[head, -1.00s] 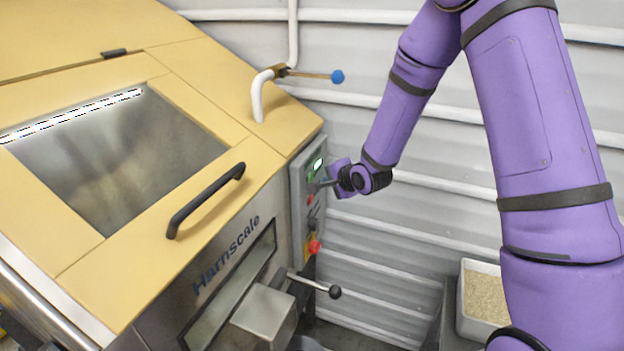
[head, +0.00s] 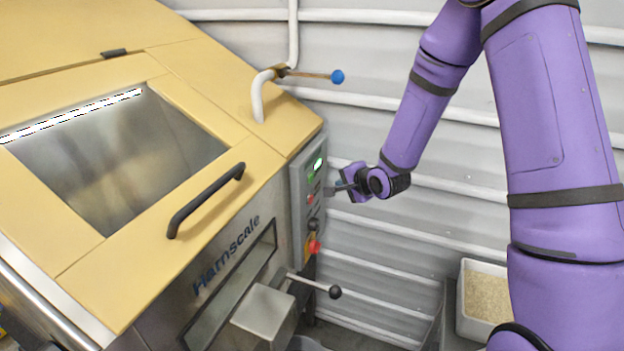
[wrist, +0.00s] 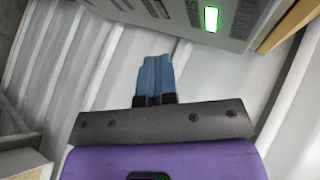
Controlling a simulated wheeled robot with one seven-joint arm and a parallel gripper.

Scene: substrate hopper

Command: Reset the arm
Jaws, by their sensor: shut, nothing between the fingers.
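My purple arm reaches in from the right of the head view. My gripper (head: 331,190) is shut and empty, held to the right of the grey control panel (head: 308,185) on the hopper machine's side. A small gap shows between the fingertips and the panel. In the wrist view the closed fingers (wrist: 155,78) look blue and stand together, with the wall behind them. The panel's underside or face (wrist: 185,20) and its lit green display (wrist: 211,18) are at the top of that view.
The hopper (head: 270,150) has a yellow lid with a black handle (head: 205,200). A blue-tipped valve lever (head: 337,76) is above the panel. A black-knobbed lever (head: 335,291) juts out below. A white bin of grain (head: 463,310) stands at lower right. The ribbed wall is behind.

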